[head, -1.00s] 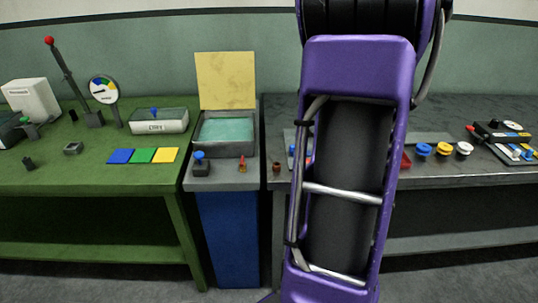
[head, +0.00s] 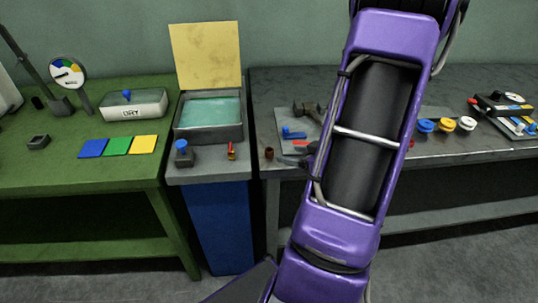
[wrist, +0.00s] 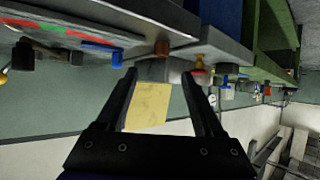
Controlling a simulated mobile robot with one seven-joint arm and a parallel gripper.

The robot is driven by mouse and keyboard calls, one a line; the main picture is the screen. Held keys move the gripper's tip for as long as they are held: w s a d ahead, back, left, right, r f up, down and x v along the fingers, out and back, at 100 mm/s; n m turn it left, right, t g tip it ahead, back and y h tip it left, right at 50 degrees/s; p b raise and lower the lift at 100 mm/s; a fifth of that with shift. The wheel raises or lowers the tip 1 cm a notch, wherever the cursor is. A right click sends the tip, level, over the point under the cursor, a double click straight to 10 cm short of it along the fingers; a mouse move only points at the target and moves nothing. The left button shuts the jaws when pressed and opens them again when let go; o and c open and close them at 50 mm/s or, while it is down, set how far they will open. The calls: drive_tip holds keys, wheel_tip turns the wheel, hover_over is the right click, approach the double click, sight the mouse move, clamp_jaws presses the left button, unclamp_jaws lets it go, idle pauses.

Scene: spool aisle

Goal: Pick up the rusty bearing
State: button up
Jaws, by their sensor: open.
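The rusty bearing appears to be the small brown cylinder (head: 269,153) standing near the front left corner of the grey bench (head: 345,142) in the head view. In the wrist view, which is turned upside down, a brown piece (wrist: 162,48) shows at the bench edge, just beyond the fingertips. My gripper (wrist: 159,74) is open with nothing between its fingers.
Left of the bearing, a narrow stand holds an open lidded basin (head: 210,140), a blue-knobbed block (head: 184,153) and a small red-and-yellow item (head: 231,151). A green table (head: 110,178) stands left.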

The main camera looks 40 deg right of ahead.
sight(271, 151)
drive_tip(key=x, duration=0.4)
drive_tip(key=shift+w+f+b, duration=0.2)
drive_tip(key=shift+w+b, duration=0.1)
drive_tip(key=b+x, duration=0.1)
drive_tip(key=x, duration=0.3)
drive_tip(key=shift+a+f, duration=0.1)
drive_tip(key=shift+a, duration=0.1)
drive_tip(key=shift+w+f, duration=0.2)
drive_tip(key=shift+w, duration=0.3)
clamp_jaws()
